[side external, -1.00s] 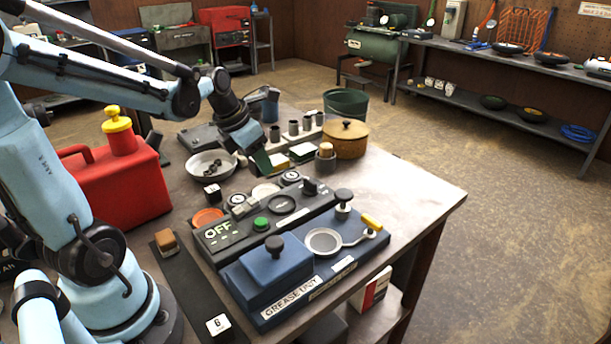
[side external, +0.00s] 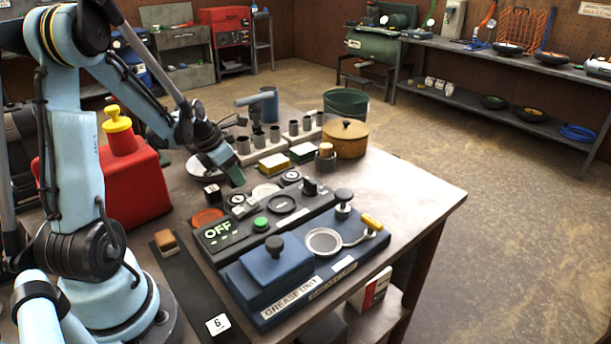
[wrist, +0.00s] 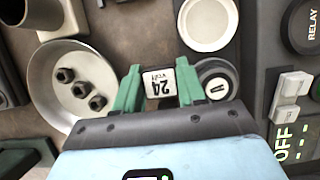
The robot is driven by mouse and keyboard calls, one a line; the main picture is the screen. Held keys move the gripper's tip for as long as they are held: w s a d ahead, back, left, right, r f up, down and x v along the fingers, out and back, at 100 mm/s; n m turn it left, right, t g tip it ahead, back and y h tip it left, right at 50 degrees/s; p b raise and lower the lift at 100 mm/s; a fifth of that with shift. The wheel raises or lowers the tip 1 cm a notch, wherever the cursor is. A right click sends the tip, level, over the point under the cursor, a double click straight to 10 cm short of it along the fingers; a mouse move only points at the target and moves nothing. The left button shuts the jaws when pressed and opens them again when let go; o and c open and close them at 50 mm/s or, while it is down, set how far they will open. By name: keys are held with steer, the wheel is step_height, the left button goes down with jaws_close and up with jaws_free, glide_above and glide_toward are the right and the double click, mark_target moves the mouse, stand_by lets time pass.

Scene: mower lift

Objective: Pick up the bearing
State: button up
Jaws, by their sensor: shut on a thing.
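My gripper (side external: 237,180) is low over the workbench, behind the control panel. In the wrist view its green fingers (wrist: 159,85) stand on either side of a small white-faced block marked 24 volt (wrist: 160,82), and look shut on it. In the side view the fingers hide what is between them. A small cube (side external: 213,193) stands on the bench to the left of the fingers; I cannot tell whether it is the same block. No bearing can be singled out. A round dark-rimmed piece marked II (wrist: 216,82) lies right beside the right finger.
A shallow bowl (wrist: 45,70) with dark nuts (wrist: 80,88) is left of the fingers. A white dish (wrist: 207,22) is above right. The panel marked OFF (side external: 217,230) and the blue grease unit (side external: 270,278) are in front. The bench's right end (side external: 420,195) is clear.

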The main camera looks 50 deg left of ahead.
steer(key=shift+f, duration=1)
steer(key=shift+f, duration=0.1)
steer(key=o, duration=0.8)
